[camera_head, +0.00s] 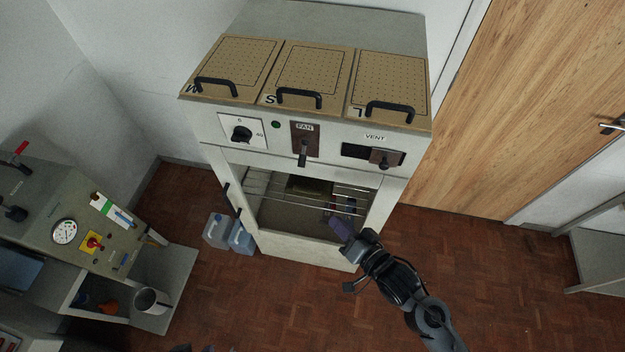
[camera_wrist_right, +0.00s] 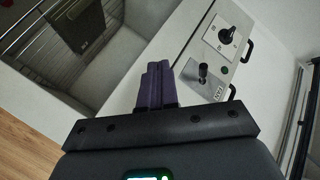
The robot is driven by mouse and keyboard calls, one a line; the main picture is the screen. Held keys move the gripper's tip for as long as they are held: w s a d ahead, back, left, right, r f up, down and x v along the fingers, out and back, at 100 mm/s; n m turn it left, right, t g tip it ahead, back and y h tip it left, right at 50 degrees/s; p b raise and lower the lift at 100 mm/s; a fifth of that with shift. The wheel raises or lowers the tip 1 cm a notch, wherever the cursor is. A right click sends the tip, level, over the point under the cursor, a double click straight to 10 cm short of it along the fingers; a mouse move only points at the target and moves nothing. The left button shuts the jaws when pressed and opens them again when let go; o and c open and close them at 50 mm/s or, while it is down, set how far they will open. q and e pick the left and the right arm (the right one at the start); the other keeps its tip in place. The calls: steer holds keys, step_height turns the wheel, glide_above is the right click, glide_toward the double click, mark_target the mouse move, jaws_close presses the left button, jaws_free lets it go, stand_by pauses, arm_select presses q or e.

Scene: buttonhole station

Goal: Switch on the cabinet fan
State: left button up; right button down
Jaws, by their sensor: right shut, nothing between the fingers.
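The fan switch is a dark lever (camera_head: 302,158) on a brown plate marked FAN (camera_head: 304,136), on the cabinet front. The lever points down and out from the plate. In the right wrist view the lever (camera_wrist_right: 203,72) and its plate (camera_wrist_right: 207,88) show beyond the fingers, to their right. My right gripper (camera_head: 340,228) is in front of the cabinet opening, below and to the right of the lever, apart from it. Its purple fingers (camera_wrist_right: 157,86) are shut with nothing between them. My left gripper cannot be made out.
Left of the fan plate are a dial (camera_head: 242,133) and a green lamp (camera_head: 276,124); right of it is the VENT slider (camera_head: 384,157). Handled lids (camera_head: 318,72) top the cabinet. Wire racks (camera_head: 290,202) sit in its opening. Jugs (camera_head: 216,230) stand on the floor at left.

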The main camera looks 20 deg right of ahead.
steer(key=w+d+f+m+t+y+b, duration=0.4)
steer(key=t+b, duration=0.6)
steer(key=b, duration=0.4)
steer(key=w+m+y, duration=0.1)
steer(key=w+y, duration=0.1)
steer(key=y, duration=0.1)
steer(key=shift+d+f+y, duration=0.3)
steer(key=shift+d+f, duration=0.05)
steer(key=shift+f, duration=0.05)
steer(key=shift+w, duration=0.1)
steer(key=p, duration=0.2)
glide_toward(302, 158)
steer(key=w+d, duration=0.2)
steer(key=shift+w+a+r, duration=0.3)
steer(key=shift+a+r, duration=0.3)
steer(key=shift+a, duration=0.2)
steer(key=shift+w+a+r, duration=0.3)
steer(key=shift+a+r, duration=0.3)
steer(key=shift+a, duration=0.2)
